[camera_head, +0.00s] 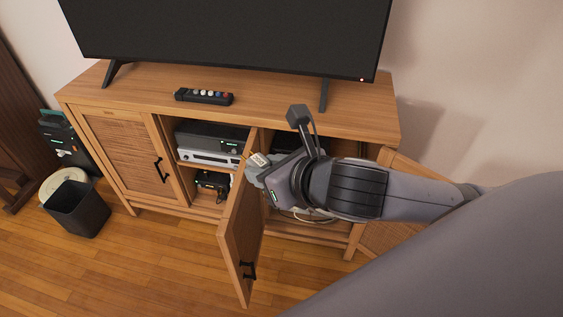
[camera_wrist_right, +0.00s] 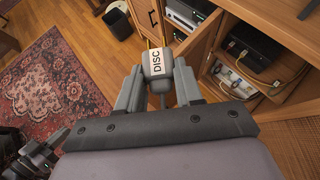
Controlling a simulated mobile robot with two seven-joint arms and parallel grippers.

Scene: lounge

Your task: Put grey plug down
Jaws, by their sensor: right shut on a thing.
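The grey plug (camera_wrist_right: 157,66) has a white label reading "DISC". My right gripper (camera_wrist_right: 158,88) is shut on it, with a finger on each side. In the head view the plug's white label (camera_head: 259,159) shows at the tip of my right gripper (camera_head: 262,172), by the top of the open middle door (camera_head: 241,225) of the TV cabinet. The plug appears held clear of any surface. A dark grey jointed part, seemingly my left gripper (camera_wrist_right: 38,152), shows at the lower left of the wrist view; its jaw state is unclear.
Shelves hold a silver device (camera_head: 208,152) and a black box with cables (camera_wrist_right: 257,46). The right door (camera_head: 382,238) is open. A black bin (camera_head: 78,208) stands left.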

